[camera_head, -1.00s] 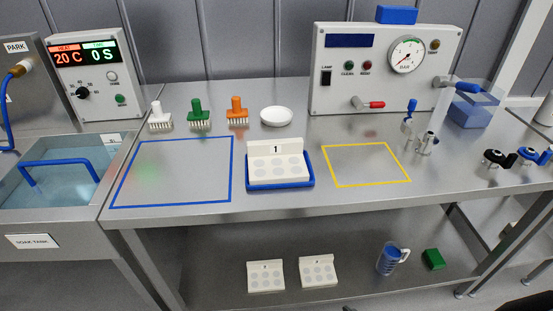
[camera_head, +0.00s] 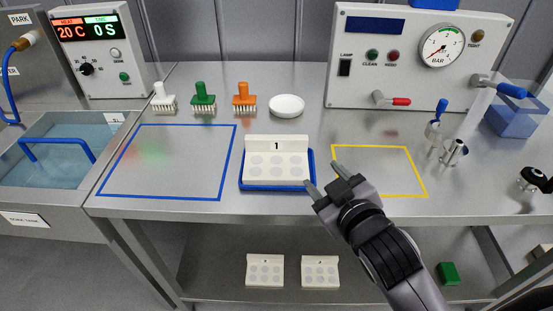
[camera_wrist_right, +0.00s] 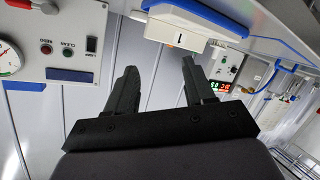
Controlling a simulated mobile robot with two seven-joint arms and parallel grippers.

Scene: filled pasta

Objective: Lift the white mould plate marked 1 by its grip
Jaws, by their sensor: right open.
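The white mould plate marked 1 (camera_head: 276,163) lies in the blue tray (camera_head: 250,187) on the steel table, its upright back edge bearing the number. It also shows at the top of the right wrist view (camera_wrist_right: 180,38). My right gripper (camera_head: 323,176) is open and empty, just right of the tray's front right corner in the head view. In the right wrist view its two fingers (camera_wrist_right: 160,75) stand apart with nothing between them. My left gripper is in neither current view.
A blue-outlined area (camera_head: 170,198) and a yellow-outlined area (camera_head: 400,148) flank the tray, both empty. Brushes (camera_head: 203,98) and a white dish (camera_head: 287,106) stand behind. A gauge panel (camera_head: 345,90) is at the back right. Two more mould plates (camera_head: 265,270) lie on the lower shelf.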

